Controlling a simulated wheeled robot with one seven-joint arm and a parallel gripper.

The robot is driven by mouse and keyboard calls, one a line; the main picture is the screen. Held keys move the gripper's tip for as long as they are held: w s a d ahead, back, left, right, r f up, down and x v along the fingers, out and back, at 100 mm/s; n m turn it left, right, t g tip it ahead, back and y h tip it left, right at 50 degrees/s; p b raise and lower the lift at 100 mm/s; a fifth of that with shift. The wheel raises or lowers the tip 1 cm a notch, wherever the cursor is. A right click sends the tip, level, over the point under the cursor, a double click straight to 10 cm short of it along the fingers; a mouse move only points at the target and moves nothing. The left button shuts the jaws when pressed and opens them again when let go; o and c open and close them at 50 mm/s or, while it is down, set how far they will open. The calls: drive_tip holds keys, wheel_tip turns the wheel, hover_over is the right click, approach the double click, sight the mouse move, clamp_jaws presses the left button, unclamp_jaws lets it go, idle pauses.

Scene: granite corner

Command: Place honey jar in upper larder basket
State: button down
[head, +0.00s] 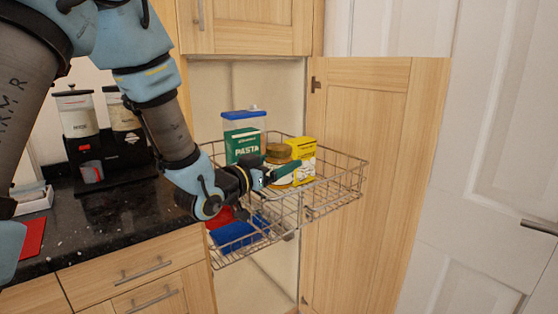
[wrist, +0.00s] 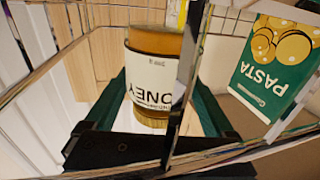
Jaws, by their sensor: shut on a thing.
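A basket wire crosses in front of the jar there.
The pasta container (head: 245,138) with a blue lid stands behind and left of the jar. A yellow box (head: 303,150) is close on the right. The basket's right end is bare. The lower basket (head: 222,262) holds a blue item. The wooden door (head: 370,160) stands open.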

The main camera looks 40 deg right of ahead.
drive_tip(key=shift+f+b, duration=0.5)
drive_tip(key=shift+b, duration=0.2)
